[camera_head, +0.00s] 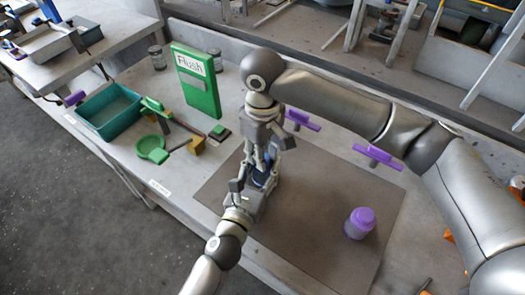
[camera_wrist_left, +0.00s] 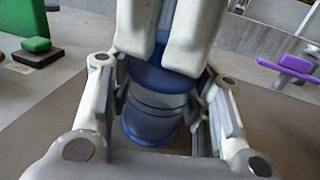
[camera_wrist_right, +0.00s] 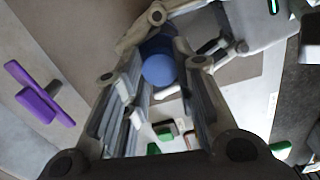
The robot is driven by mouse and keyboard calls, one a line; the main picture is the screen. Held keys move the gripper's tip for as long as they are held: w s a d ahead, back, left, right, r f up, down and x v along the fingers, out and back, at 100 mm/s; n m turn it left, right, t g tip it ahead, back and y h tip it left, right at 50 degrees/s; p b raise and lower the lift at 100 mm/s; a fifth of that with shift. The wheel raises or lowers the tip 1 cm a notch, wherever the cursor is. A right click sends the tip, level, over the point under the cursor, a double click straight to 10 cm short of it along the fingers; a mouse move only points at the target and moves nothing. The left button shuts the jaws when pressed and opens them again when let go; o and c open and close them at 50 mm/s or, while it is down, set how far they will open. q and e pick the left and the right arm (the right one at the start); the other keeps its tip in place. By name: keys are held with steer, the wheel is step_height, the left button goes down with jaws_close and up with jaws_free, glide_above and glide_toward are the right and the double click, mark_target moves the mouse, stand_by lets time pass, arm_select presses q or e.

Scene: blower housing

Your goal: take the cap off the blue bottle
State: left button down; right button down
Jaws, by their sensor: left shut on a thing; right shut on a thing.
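The blue bottle (camera_head: 262,180) stands upright on the brown mat, mostly hidden by both grippers. Its translucent blue body (camera_wrist_left: 155,105) shows between my left fingers in the left wrist view. My left gripper (camera_head: 258,188) is shut on the bottle body from the near side. My right gripper (camera_head: 265,160) reaches down from above and is shut at the bottle's top. In the right wrist view the round blue cap (camera_wrist_right: 158,70) shows between the right fingers. I cannot tell whether the cap is apart from the bottle.
A jar with a purple lid (camera_head: 360,222) stands on the mat (camera_head: 315,240) to the right. Purple-handled pieces (camera_head: 378,157) lie behind. A green box marked "Flush" (camera_head: 197,85), a teal tray (camera_head: 108,112) and a green round part (camera_head: 151,149) are left.

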steer(key=n, duration=0.7)
steer(key=shift+n, duration=0.4)
steer(key=n, duration=1.3)
steer(key=shift+n, duration=0.4)
steer(key=n, duration=0.7)
steer(key=shift+r, duration=0.1)
steer(key=shift+r, duration=0.1)
steer(key=shift+r, duration=1)
